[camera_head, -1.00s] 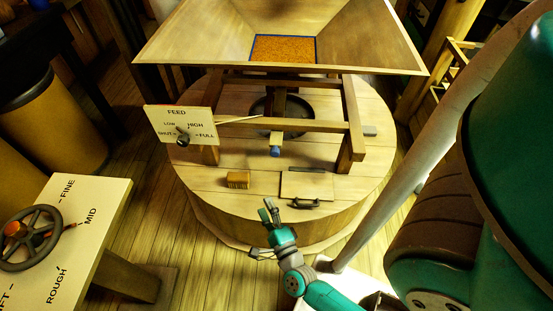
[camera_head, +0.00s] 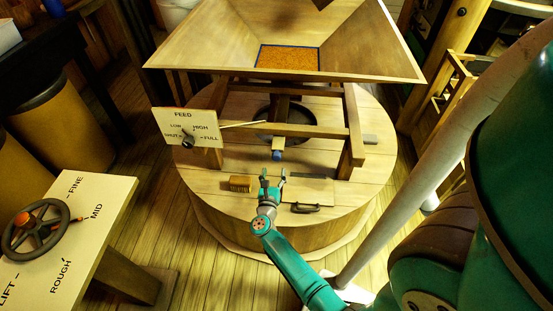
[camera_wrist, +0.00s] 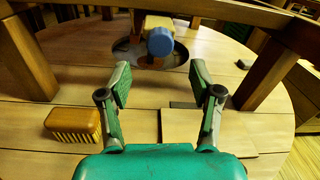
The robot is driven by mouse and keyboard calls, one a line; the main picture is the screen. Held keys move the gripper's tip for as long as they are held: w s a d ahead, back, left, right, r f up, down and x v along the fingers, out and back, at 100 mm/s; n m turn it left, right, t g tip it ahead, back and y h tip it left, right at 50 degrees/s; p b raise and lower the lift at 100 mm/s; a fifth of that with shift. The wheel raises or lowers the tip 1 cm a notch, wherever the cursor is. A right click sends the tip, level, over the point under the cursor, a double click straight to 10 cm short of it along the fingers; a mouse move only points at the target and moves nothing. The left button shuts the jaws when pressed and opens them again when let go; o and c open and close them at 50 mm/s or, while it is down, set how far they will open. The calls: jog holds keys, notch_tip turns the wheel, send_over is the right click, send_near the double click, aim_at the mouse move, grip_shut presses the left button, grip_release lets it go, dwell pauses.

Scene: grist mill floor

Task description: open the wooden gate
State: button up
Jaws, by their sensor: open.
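My gripper (camera_head: 273,178) is open and empty above the front of the round wooden millstone cover (camera_head: 215,198). In the wrist view its fingers (camera_wrist: 160,78) stand apart, with a blue-ended wooden bar (camera_wrist: 160,42) beyond and between them. The blue end (camera_head: 277,155) also shows in the head view, under the hopper frame. A flat wooden panel (camera_head: 318,187) with a dark handle (camera_head: 304,208) lies on the cover to the right of my gripper; it partly shows in the wrist view (camera_wrist: 235,132). I cannot tell for sure which piece is the gate. A slatted wooden frame (camera_head: 453,92) stands at right.
A brush (camera_head: 240,183) lies left of my gripper. The hopper (camera_head: 200,55) and its legs (camera_head: 357,140) stand over the cover. A FEED board (camera_head: 187,127) hangs at left. A bench with a handwheel (camera_head: 35,227) stands lower left. Floor between bench and cover is free.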

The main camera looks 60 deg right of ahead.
aim_at(276, 159)
jog(key=x, duration=0.7)
jog(key=shift+w+d, duration=0.15)
jog(key=shift+d, duration=0.2)
grip_shut()
jog(key=shift+a+f, duration=0.1)
